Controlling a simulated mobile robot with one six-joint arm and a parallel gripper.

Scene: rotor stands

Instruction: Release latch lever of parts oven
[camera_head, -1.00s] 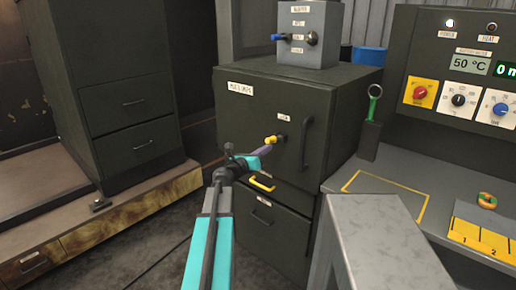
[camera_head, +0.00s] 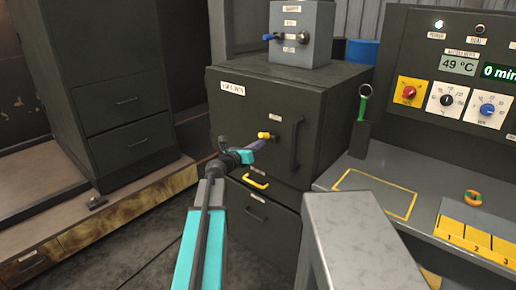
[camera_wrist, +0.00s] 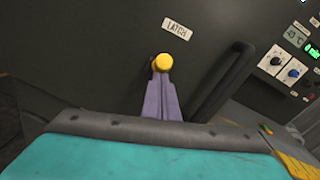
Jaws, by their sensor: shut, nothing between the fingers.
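The parts oven (camera_head: 235,110) is a dark cabinet with its door closed. Its latch lever (camera_head: 265,136) has a yellow knob and points left from a pivot under a small label. In the wrist view the knob (camera_wrist: 163,62) is just below the label reading LATCH (camera_wrist: 177,28). My gripper (camera_head: 256,145) has purple fingers, shut and empty. In the wrist view its fingertips (camera_wrist: 161,78) are right at the knob's lower side; I cannot tell whether they touch it. The lever's shaft is hidden behind the knob there.
A dark door handle (camera_head: 296,144) stands right of the lever. A yellow drawer handle (camera_head: 256,183) is below my gripper. A grey control box (camera_head: 301,30) sits on the oven. A bench (camera_head: 350,182) with a control panel is at the right, wooden drawers (camera_head: 110,220) at the left.

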